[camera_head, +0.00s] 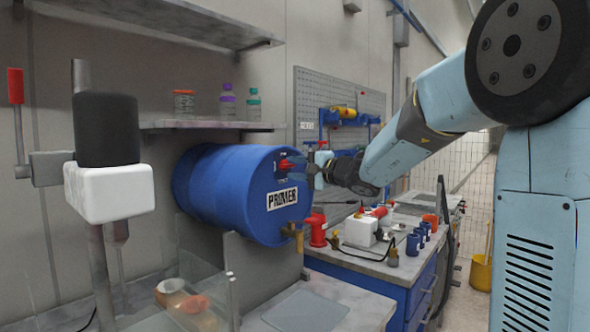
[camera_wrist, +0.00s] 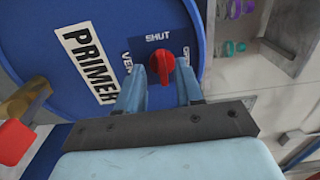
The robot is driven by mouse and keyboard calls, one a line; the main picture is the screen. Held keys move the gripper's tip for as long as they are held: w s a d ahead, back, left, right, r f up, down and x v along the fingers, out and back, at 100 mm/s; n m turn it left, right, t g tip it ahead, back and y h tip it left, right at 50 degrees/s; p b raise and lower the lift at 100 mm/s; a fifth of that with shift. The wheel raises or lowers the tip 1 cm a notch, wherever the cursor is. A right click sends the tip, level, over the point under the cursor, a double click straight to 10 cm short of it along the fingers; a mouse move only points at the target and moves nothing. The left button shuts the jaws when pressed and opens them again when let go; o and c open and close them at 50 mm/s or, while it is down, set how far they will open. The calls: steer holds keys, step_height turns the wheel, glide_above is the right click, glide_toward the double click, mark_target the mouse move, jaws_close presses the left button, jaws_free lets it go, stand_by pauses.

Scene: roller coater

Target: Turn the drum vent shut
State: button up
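The blue drum (camera_head: 222,190) lies on its side on a stand, its round face with a PRIMER label toward my arm. The red vent knob (camera_head: 287,164) sits high on that face. In the wrist view the knob (camera_wrist: 164,66) is beneath the word SHUT, with lettering on either side partly hidden by my fingers. Its pointing direction is hard to read. My gripper (camera_wrist: 166,79) is open, with its two fingertips on either side of the knob. I see no clear contact. In the head view my gripper (camera_head: 303,168) is just right of the knob.
A brass tap (camera_head: 293,236) is low on the drum face, with a red can (camera_head: 316,230) near it. A shelf (camera_head: 210,126) with bottles is above the drum. A cluttered bench (camera_head: 380,262) stands behind, below my arm.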

steer(key=v, duration=1.2)
steer(key=shift+s+d, duration=0.25)
steer(key=s+a+f+n+g+h, duration=0.25)
steer(key=s+f, duration=0.25)
steer(key=s, duration=0.3)
steer(key=s+a+f+n+g+h, duration=0.1)
steer(key=s+f+n+g, duration=0.25)
steer(key=s, duration=0.45)
steer(key=s+d+f+n+h, duration=0.1)
steer(key=s+d+f+h, duration=0.3)
steer(key=s+d, duration=0.1)
steer(key=s+d+f+n+g+h, duration=0.1)
steer(key=s+d+f+h, duration=0.3)
steer(key=s, duration=0.3)
steer(key=shift+d+n+h, duration=0.4)
steer(key=shift+h, duration=0.25)
steer(key=shift+o, duration=0.2)
steer(key=shift+s, duration=0.1)
